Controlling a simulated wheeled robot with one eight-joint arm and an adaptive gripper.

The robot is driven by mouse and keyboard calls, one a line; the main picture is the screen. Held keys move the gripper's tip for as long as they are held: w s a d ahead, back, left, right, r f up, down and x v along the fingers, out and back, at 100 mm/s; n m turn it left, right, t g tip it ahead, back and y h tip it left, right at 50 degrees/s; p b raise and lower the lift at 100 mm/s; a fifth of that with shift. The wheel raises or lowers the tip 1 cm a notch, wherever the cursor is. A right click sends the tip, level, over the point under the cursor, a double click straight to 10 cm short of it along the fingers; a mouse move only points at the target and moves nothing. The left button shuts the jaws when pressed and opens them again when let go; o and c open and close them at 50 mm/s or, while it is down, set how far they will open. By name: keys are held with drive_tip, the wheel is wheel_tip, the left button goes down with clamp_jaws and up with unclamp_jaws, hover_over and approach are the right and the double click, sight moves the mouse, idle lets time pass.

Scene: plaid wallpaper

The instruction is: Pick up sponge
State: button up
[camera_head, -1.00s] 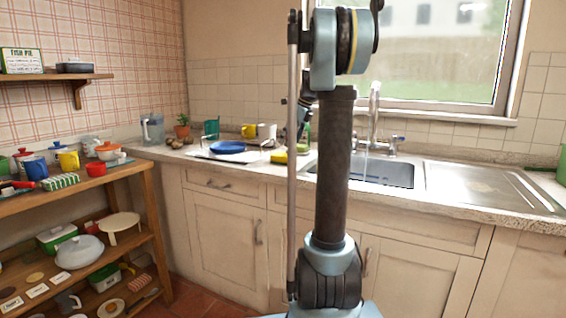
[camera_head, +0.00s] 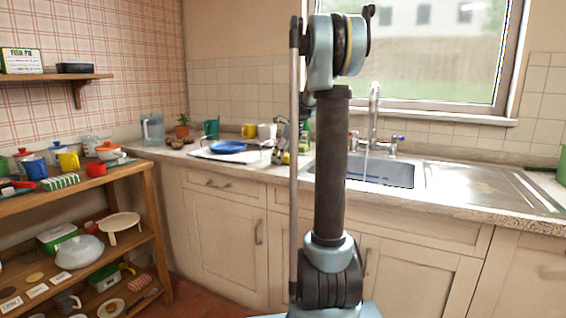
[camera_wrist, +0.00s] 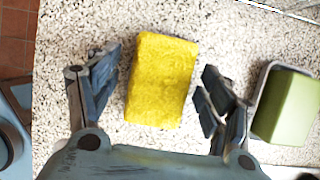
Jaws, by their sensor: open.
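The sponge (camera_wrist: 160,80) is a yellow block lying on the speckled countertop, seen from above in the wrist view. My gripper (camera_wrist: 160,92) is open, with one finger to the left of the sponge and one to the right. There is a gap on each side, narrower on the right, and neither finger appears to touch it. In the head view my gripper (camera_head: 283,150) is low over the counter left of the sink, partly hidden by my arm. It covers most of the sponge there.
A green block in a metal-rimmed holder (camera_wrist: 288,105) stands close to the right finger. The counter's front edge is at left in the wrist view. In the head view, a blue plate (camera_head: 228,147) and mugs stand left, and the sink (camera_head: 380,170) with running tap right.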

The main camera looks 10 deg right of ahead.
drive_tip(key=shift+f, duration=0.25)
idle(0.5)
drive_tip(key=c, duration=1)
